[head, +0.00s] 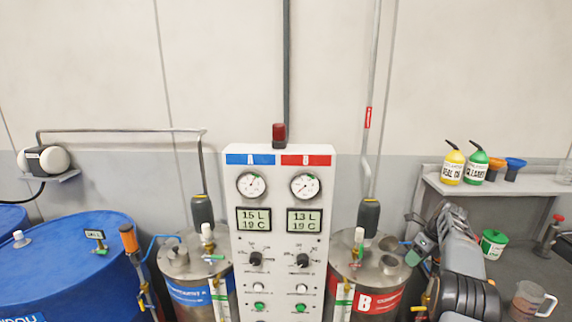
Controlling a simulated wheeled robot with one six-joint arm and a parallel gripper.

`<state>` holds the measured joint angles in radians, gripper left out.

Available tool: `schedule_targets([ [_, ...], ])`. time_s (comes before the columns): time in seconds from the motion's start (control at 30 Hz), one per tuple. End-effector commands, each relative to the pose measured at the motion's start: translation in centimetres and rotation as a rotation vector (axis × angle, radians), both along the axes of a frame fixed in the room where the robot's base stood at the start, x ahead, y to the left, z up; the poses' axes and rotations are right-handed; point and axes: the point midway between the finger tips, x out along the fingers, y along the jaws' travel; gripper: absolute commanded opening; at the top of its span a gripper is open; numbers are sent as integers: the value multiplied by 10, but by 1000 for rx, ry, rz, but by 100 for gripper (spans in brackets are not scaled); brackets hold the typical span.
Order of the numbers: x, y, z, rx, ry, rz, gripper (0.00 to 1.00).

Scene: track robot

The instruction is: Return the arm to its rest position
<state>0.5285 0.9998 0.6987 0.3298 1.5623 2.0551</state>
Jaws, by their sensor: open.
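My arm reaches in at the lower right, its grey and black links folded beside the right-hand metal tank (395,267) marked B. My gripper (419,238) is at the tank's right edge, small and partly hidden by my own arm. It is open, and I see nothing held in it. I cannot tell whether it touches the tank fittings behind it.
A white control panel (280,218) with gauges and displays stands in the middle. Tank A (190,262) and blue drums (90,270) are left. A shelf (510,188) with a yellow bottle (453,167) and a green bottle (477,168) is right. A clear jug (527,300) stands lower right.

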Motion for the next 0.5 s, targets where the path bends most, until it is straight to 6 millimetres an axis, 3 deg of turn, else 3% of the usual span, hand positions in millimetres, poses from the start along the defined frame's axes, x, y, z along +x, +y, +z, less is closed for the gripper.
schedule_targets([
  [0.13, -12, 3, -18, -39, -64, 262, 48],
  [0.27, -30, 22, -18, -108, -162, 642, 48],
  [0.37, -52, 49, -6, -176, -245, 995, 48],
  [0.5, -96, 97, 13, -267, -339, 1483, 48],
])
